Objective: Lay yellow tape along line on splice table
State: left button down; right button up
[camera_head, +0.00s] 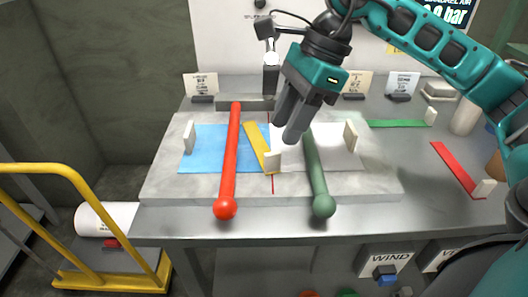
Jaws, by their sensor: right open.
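The splice table (163,182) is a pale slab with a thin red line (272,186) across its middle. The yellow tape (259,147) lies aslant by the line, its far end left of it. Its near part covers some of the line. A small white tab (272,152) stands beside the tape's near part. My right gripper (287,125) is open, pointing down, just above and right of the tape and tab. I cannot tell whether it touches the tab. Blue film (203,146) lies left of the line, white film (342,155) right. My left gripper is out of view.
A red ball-ended bar (229,165) crosses the blue film; a green one (317,175) crosses the white film. Green tape (397,124) and red tape (457,168) lie on the grey bench at right. A yellow cart rail (75,180) stands at left.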

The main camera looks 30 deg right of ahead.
aim_at(274, 153)
jog(key=shift+s+b+x, duration=0.2)
jog(key=shift+b+x, duration=0.15)
jog(key=shift+x, duration=3.25)
jog(key=shift+r, duration=0.1)
jog(key=shift+c, duration=0.3)
grip_shut()
